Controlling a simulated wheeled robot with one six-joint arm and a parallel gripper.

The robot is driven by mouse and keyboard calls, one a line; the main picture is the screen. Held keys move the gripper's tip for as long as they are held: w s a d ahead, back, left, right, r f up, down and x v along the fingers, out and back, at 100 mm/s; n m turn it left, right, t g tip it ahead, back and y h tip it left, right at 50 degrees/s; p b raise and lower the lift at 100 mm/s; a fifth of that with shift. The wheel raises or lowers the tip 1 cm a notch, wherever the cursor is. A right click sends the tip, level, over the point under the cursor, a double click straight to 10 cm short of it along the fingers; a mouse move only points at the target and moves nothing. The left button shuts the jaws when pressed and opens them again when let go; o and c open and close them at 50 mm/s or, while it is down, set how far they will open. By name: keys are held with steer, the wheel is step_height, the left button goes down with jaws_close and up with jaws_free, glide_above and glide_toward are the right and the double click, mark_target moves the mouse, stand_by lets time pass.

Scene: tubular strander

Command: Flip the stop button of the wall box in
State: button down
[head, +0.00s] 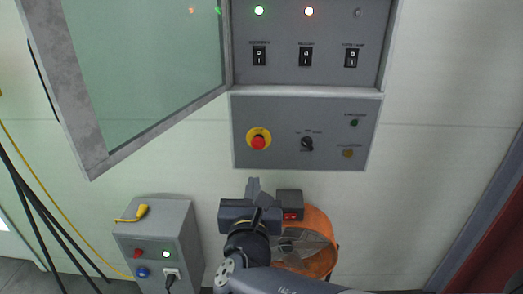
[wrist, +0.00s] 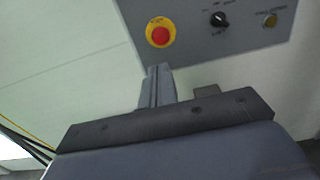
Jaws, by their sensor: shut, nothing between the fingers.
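A grey wall box (head: 305,160) has a red mushroom stop button (head: 258,142) on a round yellow plate at its left. In the wrist view the stop button (wrist: 159,36) is just beyond my fingertips. My gripper (head: 253,184) is below the box's lower edge, roughly under the button. In the wrist view my gripper (wrist: 159,70) has its fingers together, with nothing between them. A gap shows in that view between the fingertips and the button. Whether the button is out or in cannot be told.
A black selector knob (head: 307,144) sits right of the button. Above is a switch panel (head: 280,78) and an open glass door (head: 150,70) at left. Below are an orange fan (head: 318,225) and a small grey box (head: 150,235) with a red button (head: 137,253). Cables (head: 45,215) hang at left.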

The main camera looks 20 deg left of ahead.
mark_target(258, 145)
steer(key=shift+w, duration=0.1)
steer(key=p+x, duration=0.2)
steer(key=x, duration=1.1)
steer(key=shift+w+d+r+p, duration=0.1)
steer(key=shift+p, duration=0.2)
steer(key=shift+w, duration=0.35)
